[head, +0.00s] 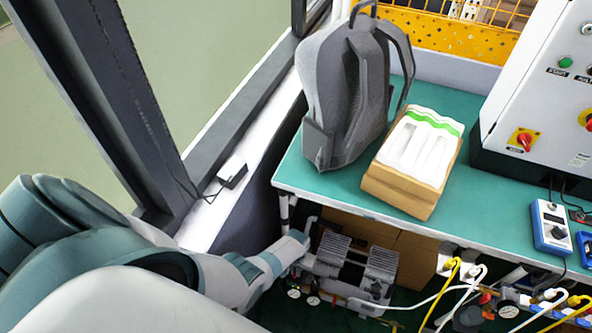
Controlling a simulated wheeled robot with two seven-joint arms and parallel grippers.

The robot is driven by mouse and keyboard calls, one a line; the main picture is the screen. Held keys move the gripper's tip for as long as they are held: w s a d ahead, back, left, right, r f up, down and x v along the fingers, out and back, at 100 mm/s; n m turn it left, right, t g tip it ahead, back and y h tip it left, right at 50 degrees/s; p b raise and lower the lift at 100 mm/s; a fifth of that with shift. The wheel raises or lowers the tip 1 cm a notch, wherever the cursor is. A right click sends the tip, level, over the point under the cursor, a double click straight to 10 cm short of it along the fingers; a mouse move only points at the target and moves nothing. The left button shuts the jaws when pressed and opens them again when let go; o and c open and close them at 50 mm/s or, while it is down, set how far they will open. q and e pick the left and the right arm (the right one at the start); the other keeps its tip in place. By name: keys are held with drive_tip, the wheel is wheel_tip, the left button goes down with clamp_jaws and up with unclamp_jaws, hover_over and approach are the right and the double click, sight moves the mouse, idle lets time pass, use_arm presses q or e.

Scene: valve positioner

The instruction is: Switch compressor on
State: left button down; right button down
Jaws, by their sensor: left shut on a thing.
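The compressor (350,266) is a grey, ribbed machine under the green-topped table. Small round gauges and white tubing sit at its lower front. My left gripper (305,238) reaches in from the left, under the table's front left corner. It is at the upper left end of the compressor and shut on a part there. That part is hidden by the fingers, so I cannot tell its shape or its position. My right gripper is out of view.
The table (310,182) overhangs the compressor. On it are a grey backpack (345,95), a cardboard box of white packs (400,190) and a white control cabinet (545,90). Yellow and white hoses (445,285) hang at the right. A dark window frame (130,110) stands at the left.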

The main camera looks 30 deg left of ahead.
use_arm(q)
drive_tip(key=c, duration=1.9)
unclamp_jaws()
drive_tip(key=shift+o, duration=0.2)
drive_tip(key=shift+r+p, duration=0.55)
drive_tip(key=shift+r, duration=0.3)
wheel_tip(320, 180, up, 16)
drive_tip(key=p, duration=0.3)
drive_tip(key=shift+f+p, duration=0.15)
drive_tip(key=shift+p, duration=0.25)
